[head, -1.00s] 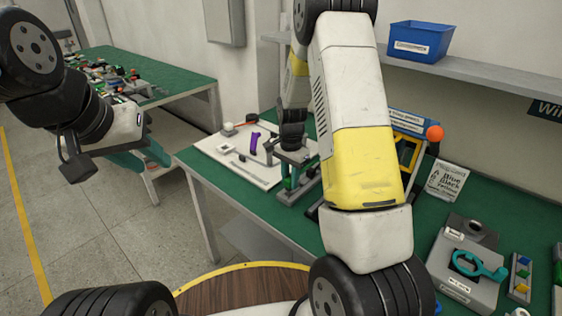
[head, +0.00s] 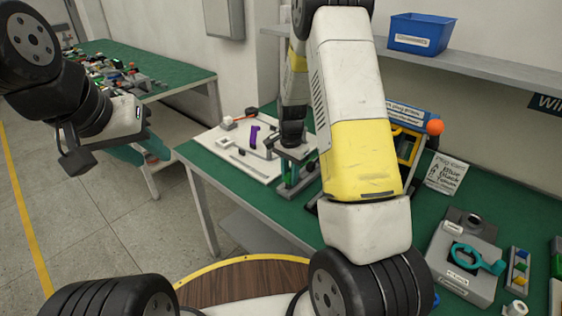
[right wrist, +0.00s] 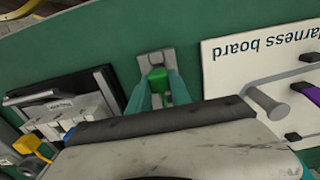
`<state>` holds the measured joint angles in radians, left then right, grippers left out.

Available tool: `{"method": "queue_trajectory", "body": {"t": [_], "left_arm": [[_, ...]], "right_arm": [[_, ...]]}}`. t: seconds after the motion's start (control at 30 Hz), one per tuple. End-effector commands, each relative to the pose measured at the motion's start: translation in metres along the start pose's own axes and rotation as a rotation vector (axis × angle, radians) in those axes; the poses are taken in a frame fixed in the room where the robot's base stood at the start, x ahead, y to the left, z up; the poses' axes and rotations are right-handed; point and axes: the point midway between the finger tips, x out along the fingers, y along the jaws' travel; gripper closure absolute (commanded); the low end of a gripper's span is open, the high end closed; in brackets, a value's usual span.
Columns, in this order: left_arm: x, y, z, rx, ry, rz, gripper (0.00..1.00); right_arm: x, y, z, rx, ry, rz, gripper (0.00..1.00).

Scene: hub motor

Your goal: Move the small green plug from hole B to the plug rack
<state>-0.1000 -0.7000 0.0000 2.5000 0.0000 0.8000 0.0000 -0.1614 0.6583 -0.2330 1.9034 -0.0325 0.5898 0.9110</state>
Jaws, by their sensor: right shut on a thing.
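My right gripper (right wrist: 158,92) has its teal fingers on either side of a small green plug (right wrist: 157,76) in the right wrist view. The plug is at a small grey block (right wrist: 155,58); I cannot tell whether it is seated in it or just above. In the head view my right gripper (head: 291,168) is low over the green table, and the hold is partly hidden by its own arm. My left gripper (head: 150,151) hangs at the left, away from the workbench; its opening is unclear. No hole lettering is legible.
The white harness board (head: 236,148) with a purple piece (head: 253,136) lies beside the right gripper. A grey fixture with a teal ring (head: 478,261) and a small rack of coloured pieces (head: 519,268) stand at right. A blue bin (head: 420,35) sits on the shelf.

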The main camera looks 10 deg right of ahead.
Motion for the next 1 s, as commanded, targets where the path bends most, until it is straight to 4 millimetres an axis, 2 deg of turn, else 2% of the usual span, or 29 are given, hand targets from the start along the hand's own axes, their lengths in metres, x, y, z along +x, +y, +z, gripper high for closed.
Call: {"method": "queue_trajectory", "body": {"t": [0.43,1.0], "left_arm": [[0.000,0.000,0.000,0.000,0.000,0.000,0.64],[0.000,0.000,0.000,0.000,0.000,0.000,0.64]], "right_arm": [[0.000,0.000,0.000,0.000,0.000,0.000,1.00],[0.011,0.000,0.000,0.001,-0.001,0.000,1.00]]}}
